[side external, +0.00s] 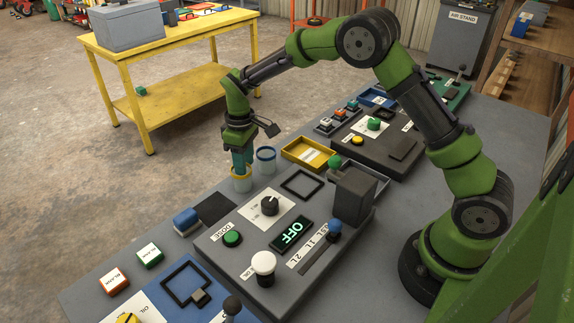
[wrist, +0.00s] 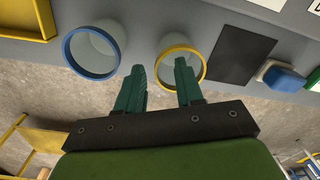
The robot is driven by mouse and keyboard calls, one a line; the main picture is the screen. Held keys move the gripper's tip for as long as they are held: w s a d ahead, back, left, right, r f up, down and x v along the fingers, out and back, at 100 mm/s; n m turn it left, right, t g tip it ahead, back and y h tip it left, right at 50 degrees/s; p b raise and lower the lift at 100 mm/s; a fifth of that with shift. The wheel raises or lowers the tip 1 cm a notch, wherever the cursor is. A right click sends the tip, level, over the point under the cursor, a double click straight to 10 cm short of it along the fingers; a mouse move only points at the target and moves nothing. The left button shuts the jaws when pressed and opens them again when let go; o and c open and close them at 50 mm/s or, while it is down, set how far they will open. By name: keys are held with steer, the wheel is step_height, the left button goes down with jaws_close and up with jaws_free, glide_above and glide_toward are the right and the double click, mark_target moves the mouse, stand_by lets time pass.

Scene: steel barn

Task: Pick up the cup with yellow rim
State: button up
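The cup with the yellow rim (side external: 241,184) stands on the grey table near its far left edge, directly below my gripper (side external: 239,168). In the wrist view, the yellow-rimmed cup (wrist: 197,62) is seen from above, its opening partly covered by my right finger. My gripper (wrist: 160,66) is open, with a gap between its green fingers. The left finger lies in the space between the two cups; the right finger overlaps the yellow rim and opening. I cannot tell whether either finger touches the cup.
A blue-rimmed cup (side external: 266,161) stands close beside the yellow-rimmed one. A yellow tray (side external: 290,152) lies to the right. A dark flat pad (side external: 216,208) and a blue block (side external: 186,221) lie to the front left. A control panel (side external: 208,252) with knobs is in front.

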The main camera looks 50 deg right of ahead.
step_height(320, 180, down, 4)
steer(key=shift+r, duration=0.25)
jaws_close()
steer(key=shift+r, duration=0.1)
